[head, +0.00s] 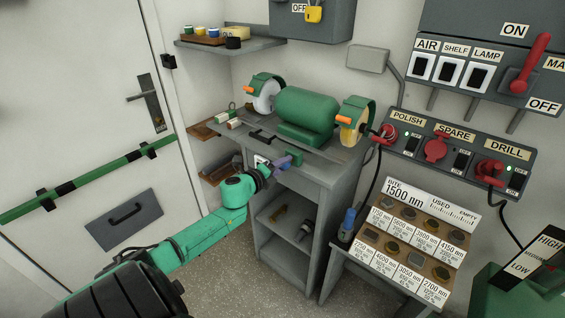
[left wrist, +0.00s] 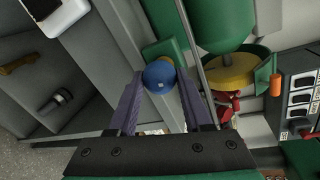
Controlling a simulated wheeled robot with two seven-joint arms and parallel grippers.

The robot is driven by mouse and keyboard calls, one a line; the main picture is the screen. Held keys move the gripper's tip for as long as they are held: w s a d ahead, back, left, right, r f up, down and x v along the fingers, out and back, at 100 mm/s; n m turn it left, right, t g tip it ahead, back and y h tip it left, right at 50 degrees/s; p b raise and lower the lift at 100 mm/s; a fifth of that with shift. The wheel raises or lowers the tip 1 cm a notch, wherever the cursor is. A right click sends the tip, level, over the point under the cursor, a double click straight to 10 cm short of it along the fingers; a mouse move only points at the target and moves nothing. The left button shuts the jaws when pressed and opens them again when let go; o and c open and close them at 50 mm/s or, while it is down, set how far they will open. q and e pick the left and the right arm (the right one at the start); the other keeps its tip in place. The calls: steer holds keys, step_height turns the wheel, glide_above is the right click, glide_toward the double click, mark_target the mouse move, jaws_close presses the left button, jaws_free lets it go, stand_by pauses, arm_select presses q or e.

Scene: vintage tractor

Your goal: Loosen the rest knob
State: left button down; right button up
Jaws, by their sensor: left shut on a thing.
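My left gripper (head: 286,160) reaches up from the lower left to the front edge of the grey cabinet top. In the left wrist view its purple fingers (left wrist: 160,82) are closed on the sides of a round blue knob (left wrist: 158,74) with a small pale mark. In the head view the knob is mostly hidden by the fingers. The green grinder (head: 305,112) stands just behind, with a pale wheel (head: 265,97) at left and a yellow wheel (head: 352,128) at right. My right gripper is not in view.
The grey cabinet (head: 318,180) has open shelves below the gripper. A switch panel (head: 453,150) with red plugs is at the right, above a sloped rack of labelled bits (head: 415,232). A door with a green bar (head: 105,172) is at left. The floor between is clear.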

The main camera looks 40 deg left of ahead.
arm_select(q)
steer(key=shift+a+r+n+h+p, duration=0.1)
steer(key=shift+r+n+h+p, duration=0.2)
steer(key=shift+n, duration=0.5)
steer(key=shift+f, duration=0.1)
steer(key=c, duration=0.7)
jaws_free()
steer(key=o, duration=0.4)
steer(key=shift+w, duration=0.1)
steer(key=shift+f, duration=0.15)
